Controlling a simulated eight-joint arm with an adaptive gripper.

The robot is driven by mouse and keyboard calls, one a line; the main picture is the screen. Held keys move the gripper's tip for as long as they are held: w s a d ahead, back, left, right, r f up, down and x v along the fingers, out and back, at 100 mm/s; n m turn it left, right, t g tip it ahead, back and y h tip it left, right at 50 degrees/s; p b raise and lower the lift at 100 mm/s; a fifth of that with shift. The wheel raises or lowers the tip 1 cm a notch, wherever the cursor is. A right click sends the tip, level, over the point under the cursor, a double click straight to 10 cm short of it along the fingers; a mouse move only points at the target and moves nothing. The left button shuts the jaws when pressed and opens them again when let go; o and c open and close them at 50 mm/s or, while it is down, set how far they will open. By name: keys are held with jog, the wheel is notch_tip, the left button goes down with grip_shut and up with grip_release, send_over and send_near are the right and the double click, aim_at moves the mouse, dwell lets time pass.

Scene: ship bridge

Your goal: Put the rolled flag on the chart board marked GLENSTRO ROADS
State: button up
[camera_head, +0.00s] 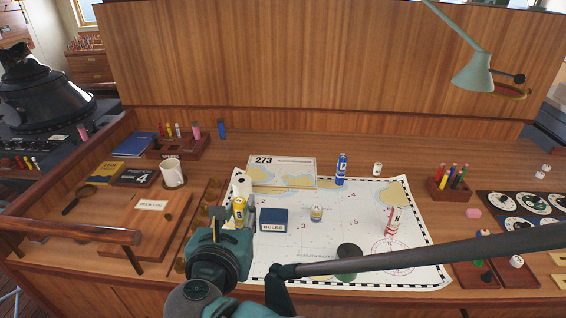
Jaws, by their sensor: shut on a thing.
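My teal gripper (222,235) is at the lower left of the large chart. It is shut on a yellow roll (239,212) with a dark letter on it; the fingertips are mostly hidden behind the gripper body. A blue roll (342,168) stands upright at the chart's back edge. A red-and-white roll (393,221) stands at the chart's right.
A dark blue box (274,220) and a small pale pot (316,213) stand on the chart. My arm crosses its front right. A white mug (171,172) and a wooden board (150,222) lie left; a pencil block (449,188) stands right. Bare desk shows at the back.

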aim_at(237, 198)
jog(key=shift+r, duration=1.45)
jog(key=shift+w+a, duration=0.3)
jog(key=shift+w, duration=0.65)
jog(key=w+d+p, duration=0.1)
jog(key=w+p, duration=0.2)
jog(key=w, duration=3.1)
jog(key=w+d, duration=0.6)
jog(key=w, duration=0.5)
jog(key=shift+n+y, duration=0.3)
jog(key=shift+y, duration=0.1)
jog(key=shift+s+a+f, duration=0.1)
jog(key=shift+s+f, duration=0.15)
jog(key=shift+f, duration=1.05)
jog(key=shift+s+a+f, duration=0.1)
jog(key=shift+s+f, duration=0.1)
jog(key=shift+f, duration=1.1)
jog(key=shift+f, duration=0.1)
notch_tip(237, 198, down, 6)
